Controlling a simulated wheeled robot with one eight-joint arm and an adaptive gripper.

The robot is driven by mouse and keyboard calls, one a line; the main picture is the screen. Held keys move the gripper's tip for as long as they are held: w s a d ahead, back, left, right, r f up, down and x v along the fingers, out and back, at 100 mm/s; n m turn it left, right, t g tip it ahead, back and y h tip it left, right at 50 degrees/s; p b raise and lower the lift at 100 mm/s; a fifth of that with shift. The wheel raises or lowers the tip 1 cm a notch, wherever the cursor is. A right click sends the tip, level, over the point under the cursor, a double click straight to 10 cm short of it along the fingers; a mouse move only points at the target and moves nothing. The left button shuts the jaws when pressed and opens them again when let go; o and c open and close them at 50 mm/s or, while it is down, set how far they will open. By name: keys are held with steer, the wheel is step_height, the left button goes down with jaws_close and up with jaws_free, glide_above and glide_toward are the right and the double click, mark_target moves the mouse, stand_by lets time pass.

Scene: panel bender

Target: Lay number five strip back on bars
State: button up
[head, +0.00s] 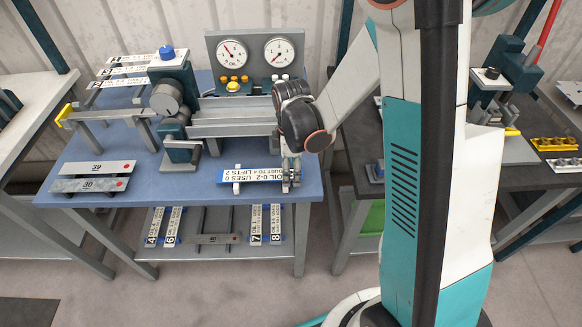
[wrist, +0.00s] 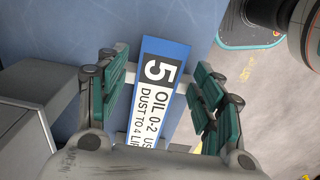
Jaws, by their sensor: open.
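The number five strip (wrist: 158,92), white with a blue end and a black "5" block, lies between the two fingers of my gripper (wrist: 160,98) in the wrist view. The fingers are open, one on each side, with gaps to the strip. A pale bar (wrist: 184,148) passes under the strip. In the head view the strip (head: 250,176) is at the front right of the blue bench, and it appears to rest on small pale bars (head: 236,188). My gripper (head: 290,177) is at its right end, hiding that end.
On the blue bench (head: 130,150) stand the bender (head: 180,90), a gauge panel (head: 257,55) and two numbered plates (head: 95,168). More strips lie at the back left (head: 125,70). Strips 4 and 6 (head: 163,226) and strips 7 and 8 (head: 265,224) lie on the lower shelf.

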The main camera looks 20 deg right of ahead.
step_height(320, 180, up, 13)
steer(key=p, duration=0.5)
steer(key=s+r+m+t, duration=0.7)
steer(key=s+r+m, duration=0.6)
steer(key=s+m, duration=0.1)
steer(key=shift+s+r, duration=0.4)
steer(key=shift+s, duration=0.1)
steer(key=shift+c, duration=0.6)
